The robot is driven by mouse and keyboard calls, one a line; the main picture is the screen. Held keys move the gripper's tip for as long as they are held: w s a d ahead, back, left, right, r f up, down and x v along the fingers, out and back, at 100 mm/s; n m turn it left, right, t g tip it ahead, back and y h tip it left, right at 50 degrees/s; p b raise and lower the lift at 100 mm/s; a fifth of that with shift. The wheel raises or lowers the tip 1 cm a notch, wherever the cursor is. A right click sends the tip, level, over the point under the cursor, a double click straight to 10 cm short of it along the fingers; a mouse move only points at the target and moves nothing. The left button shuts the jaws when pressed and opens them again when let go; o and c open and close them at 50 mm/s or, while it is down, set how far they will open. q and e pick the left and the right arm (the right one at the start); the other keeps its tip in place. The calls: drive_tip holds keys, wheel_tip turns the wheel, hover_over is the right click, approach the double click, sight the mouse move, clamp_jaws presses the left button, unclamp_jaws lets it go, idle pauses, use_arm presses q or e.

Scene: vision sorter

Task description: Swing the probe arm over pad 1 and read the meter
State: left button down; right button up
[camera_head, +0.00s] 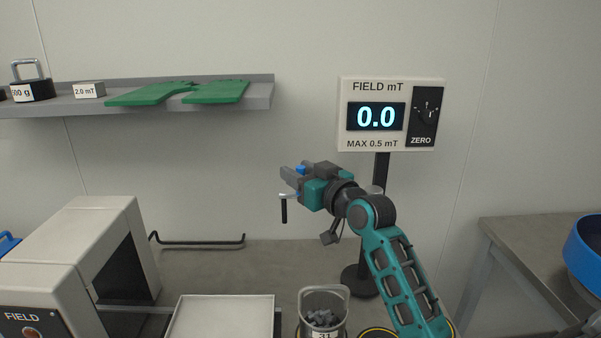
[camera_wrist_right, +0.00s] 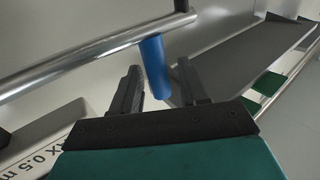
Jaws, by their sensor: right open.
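My right gripper (camera_head: 291,177) is open in front of the meter's stand, pointing left. In the right wrist view its two dark jaws (camera_wrist_right: 159,78) stand apart on either side of a blue handle (camera_wrist_right: 153,55); whether they touch it I cannot tell. The handle joins a shiny metal rod (camera_wrist_right: 85,52), the probe arm; the handle's top also shows in the head view (camera_head: 300,170). A black probe tip (camera_head: 284,211) hangs from the rod's left end. The meter (camera_head: 376,117) reads 0.0. No pad number is legible. My left gripper is not in view.
A bucket (camera_head: 337,298) of grey lumps, marked 31, stands below on the bench (camera_head: 215,258). A yellow ring (camera_head: 375,331) is partly hidden by my right arm. A pale tray (camera_head: 222,318) and a FIELD machine (camera_head: 93,228) are left. A shelf (camera_head: 262,93) runs behind.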

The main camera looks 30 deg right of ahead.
drive_tip(key=shift+c, duration=0.2)
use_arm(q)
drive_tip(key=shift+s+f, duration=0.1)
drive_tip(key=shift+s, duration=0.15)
use_arm(e)
clamp_jaws()
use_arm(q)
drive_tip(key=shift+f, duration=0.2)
use_arm(e)
drive_tip(key=shift+s+a, duration=0.1)
drive_tip(key=shift+s, duration=0.05)
